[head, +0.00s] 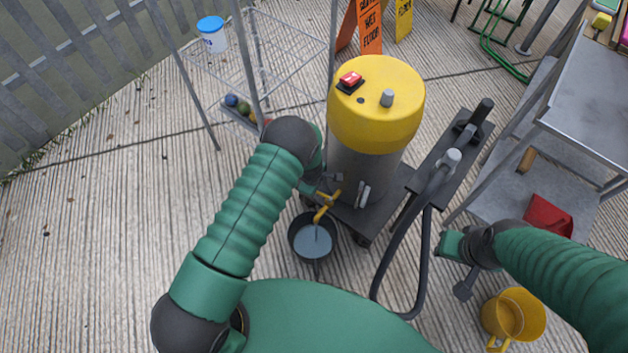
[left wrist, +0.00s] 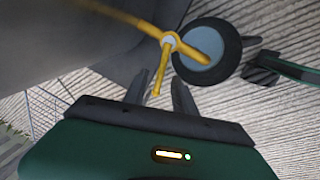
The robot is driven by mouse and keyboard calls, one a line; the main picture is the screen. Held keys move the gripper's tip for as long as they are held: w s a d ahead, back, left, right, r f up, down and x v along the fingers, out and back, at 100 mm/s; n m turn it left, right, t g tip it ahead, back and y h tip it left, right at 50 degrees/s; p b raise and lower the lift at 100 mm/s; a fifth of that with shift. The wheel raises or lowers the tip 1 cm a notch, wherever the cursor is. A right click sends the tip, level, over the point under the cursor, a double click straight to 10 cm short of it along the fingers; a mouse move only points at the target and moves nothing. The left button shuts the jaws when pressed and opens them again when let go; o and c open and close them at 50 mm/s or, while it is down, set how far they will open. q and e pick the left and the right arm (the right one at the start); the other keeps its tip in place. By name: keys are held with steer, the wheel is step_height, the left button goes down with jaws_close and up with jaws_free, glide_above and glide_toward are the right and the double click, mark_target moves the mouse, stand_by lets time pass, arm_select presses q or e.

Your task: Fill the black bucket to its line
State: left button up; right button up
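The black bucket (head: 313,224) stands on the ground below the yellow tap (head: 323,212) of a grey tank with a yellow top (head: 376,110). Grey-blue liquid lies in the bucket; I cannot make out its line. A thin pale streak shows between tap and liquid. In the left wrist view the bucket (left wrist: 232,45) is beyond the tap (left wrist: 195,38). My left gripper (left wrist: 159,95) is open, its fingers apart on either side of the tap's thin yellow lever. Its fingertips are hard to see in the head view. My right gripper (head: 455,262) is low at the right, away from the bucket; its fingers are unclear.
A yellow jug (head: 528,310) stands at the lower right. A black hose (head: 398,245) curves down beside the tank's cart. A wire rack (head: 285,55) is behind left, a metal table (head: 590,100) at right. Ground left of the bucket is clear.

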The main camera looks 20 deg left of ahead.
arm_select(q)
steer(key=s+r+p, duration=0.3)
steer(key=r+p, duration=0.1)
steer(key=r, duration=1.1)
steer(key=shift+a+p, duration=0.15)
steer(key=shift+p, duration=0.2)
steer(key=shift+c, duration=0.2)
